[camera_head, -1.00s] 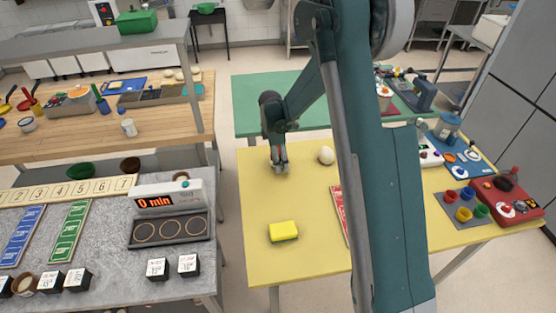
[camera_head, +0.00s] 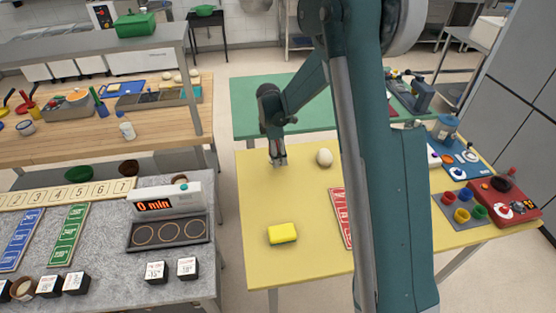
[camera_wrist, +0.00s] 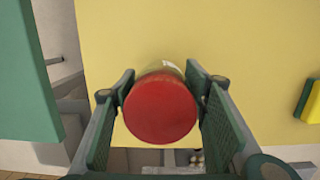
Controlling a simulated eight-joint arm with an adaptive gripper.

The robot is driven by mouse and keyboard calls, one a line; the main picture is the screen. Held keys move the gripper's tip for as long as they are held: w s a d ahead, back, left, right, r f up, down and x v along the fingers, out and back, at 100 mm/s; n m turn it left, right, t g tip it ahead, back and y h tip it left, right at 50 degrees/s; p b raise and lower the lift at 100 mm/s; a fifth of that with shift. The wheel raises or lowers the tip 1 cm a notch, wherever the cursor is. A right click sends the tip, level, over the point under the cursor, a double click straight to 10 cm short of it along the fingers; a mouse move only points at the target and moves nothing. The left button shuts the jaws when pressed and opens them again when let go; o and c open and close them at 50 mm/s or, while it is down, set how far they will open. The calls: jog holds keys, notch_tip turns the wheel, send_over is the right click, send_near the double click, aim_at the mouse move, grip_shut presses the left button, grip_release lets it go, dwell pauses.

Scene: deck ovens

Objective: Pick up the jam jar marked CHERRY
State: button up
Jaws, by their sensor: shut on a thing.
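A jar with a round red lid (camera_wrist: 160,107) stands between the two fingers of my gripper (camera_wrist: 163,95) in the wrist view, seen from above. My gripper is shut on it, with a finger against each side. A small pale part of the jar's side shows behind the lid; no CHERRY marking can be read. In the head view my gripper (camera_head: 278,161) is over the far left part of the yellow table (camera_head: 310,258). The jar cannot be clearly made out there.
A white round object (camera_head: 324,158) is just right of my gripper. A yellow sponge (camera_head: 282,233) and a red board (camera_head: 341,218) lie nearer the front. A green table (camera_head: 250,105) adjoins behind. Colored cups (camera_head: 462,215) and a red device (camera_head: 506,200) are at right.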

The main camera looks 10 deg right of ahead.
jog(key=shift+r, duration=3)
